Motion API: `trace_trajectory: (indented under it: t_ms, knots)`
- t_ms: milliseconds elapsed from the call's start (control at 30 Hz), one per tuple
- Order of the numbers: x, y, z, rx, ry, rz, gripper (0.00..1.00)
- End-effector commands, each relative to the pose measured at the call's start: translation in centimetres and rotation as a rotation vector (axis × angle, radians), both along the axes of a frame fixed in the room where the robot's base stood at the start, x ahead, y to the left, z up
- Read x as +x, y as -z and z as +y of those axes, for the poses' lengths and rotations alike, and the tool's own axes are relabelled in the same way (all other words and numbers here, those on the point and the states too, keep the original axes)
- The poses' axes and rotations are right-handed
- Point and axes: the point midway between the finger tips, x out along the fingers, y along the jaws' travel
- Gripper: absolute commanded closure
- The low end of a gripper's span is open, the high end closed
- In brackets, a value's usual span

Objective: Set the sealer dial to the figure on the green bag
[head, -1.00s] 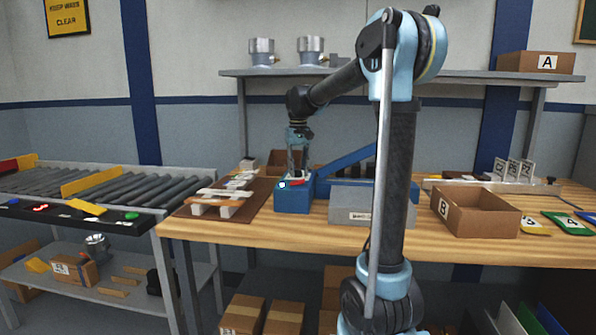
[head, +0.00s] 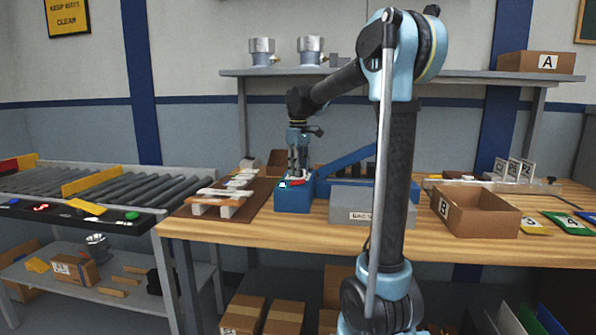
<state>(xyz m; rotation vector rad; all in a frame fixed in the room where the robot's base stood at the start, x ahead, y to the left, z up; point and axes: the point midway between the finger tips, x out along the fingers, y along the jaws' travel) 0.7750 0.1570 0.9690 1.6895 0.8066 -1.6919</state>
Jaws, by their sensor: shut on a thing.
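The bag sealer (head: 293,200) is a blue block with a raised blue bar (head: 345,160) and stands on the wooden bench. Its dial (head: 299,182), of which some red shows, is on top of the blue block and mostly hidden by my fingers. My gripper (head: 298,174) points down over the block, with its fingertips shut on the dial. The dial's setting cannot be read from here. The green bag (head: 568,223) lies flat at the far right of the bench and bears a white figure 4.
A yellow bag (head: 533,225) marked 3 lies beside the green one. Cardboard box B (head: 472,222) stands left of the bags. A grey labelled box (head: 358,212) stands right of the blue block. A brown board (head: 215,210) with pale parts lies to its left.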

Motion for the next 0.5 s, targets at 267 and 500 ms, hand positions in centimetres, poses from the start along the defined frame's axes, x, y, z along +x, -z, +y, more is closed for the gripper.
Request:
trace_trajectory:
  t_ms: [267, 500]
  knots:
    - [0.09, 0.0, -0.14, -0.003, -0.081, -0.002, 0.95]
    - [0.11, -0.01, -0.13, -0.003, -0.095, -0.002, 0.95]
